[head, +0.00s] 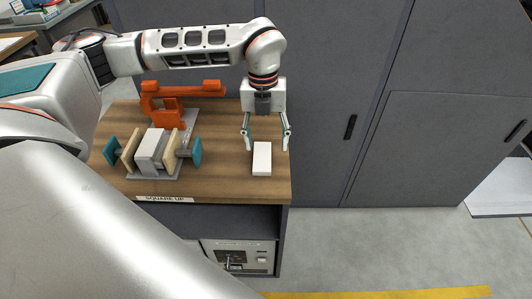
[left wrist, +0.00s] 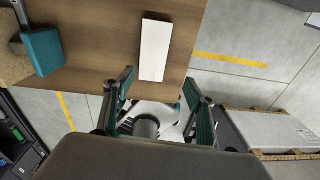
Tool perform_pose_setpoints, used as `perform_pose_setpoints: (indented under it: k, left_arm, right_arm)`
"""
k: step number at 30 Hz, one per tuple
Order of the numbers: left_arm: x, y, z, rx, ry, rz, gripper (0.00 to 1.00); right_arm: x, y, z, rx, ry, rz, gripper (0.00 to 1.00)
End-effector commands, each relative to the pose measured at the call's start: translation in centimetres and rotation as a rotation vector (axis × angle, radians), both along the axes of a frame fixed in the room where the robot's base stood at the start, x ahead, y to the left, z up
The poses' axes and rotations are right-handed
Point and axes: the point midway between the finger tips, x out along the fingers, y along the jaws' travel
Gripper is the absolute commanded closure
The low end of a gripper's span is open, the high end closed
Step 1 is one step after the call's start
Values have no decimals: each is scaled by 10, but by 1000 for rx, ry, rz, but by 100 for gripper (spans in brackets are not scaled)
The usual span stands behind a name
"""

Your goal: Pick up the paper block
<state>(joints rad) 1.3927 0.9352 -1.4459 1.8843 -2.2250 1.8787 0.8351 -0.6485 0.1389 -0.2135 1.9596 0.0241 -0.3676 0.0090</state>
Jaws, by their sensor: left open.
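The paper block (head: 262,158) is a plain white rectangular block lying on the wooden top near its front right corner. It also shows in the left wrist view (left wrist: 155,50), whole and uncovered, beyond the fingertips. My left gripper (head: 267,146) points down at the block's far end, its two fingers spread wide and empty. In the left wrist view my left gripper (left wrist: 158,80) is also open, with nothing between the fingers. I cannot tell its exact height above the block. My right gripper is not in view.
A squaring jig (head: 144,170) with pale plates, teal end pads and a light block between them stands left of the paper block. An orange clamp-like tool (head: 183,88) is behind it. Grey cabinets (head: 330,60) rise behind; open floor lies to the right.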

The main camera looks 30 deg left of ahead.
Motion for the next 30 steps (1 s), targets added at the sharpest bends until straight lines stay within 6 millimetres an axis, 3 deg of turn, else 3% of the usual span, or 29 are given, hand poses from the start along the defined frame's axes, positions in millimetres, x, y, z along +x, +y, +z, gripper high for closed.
perform_pose_setpoints:
  k: [3,6,21,30]
  left_arm:
    - [6,20,8,54,-19,49,44]
    - [6,24,2,65,-20,61,44]
    - [6,20,-58,62,-18,58,44]
    - [7,20,-68,62,-21,57,44]
  right_arm:
    - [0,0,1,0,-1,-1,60]
    - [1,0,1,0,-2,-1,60]
    - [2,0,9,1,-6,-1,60]
    - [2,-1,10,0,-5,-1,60]
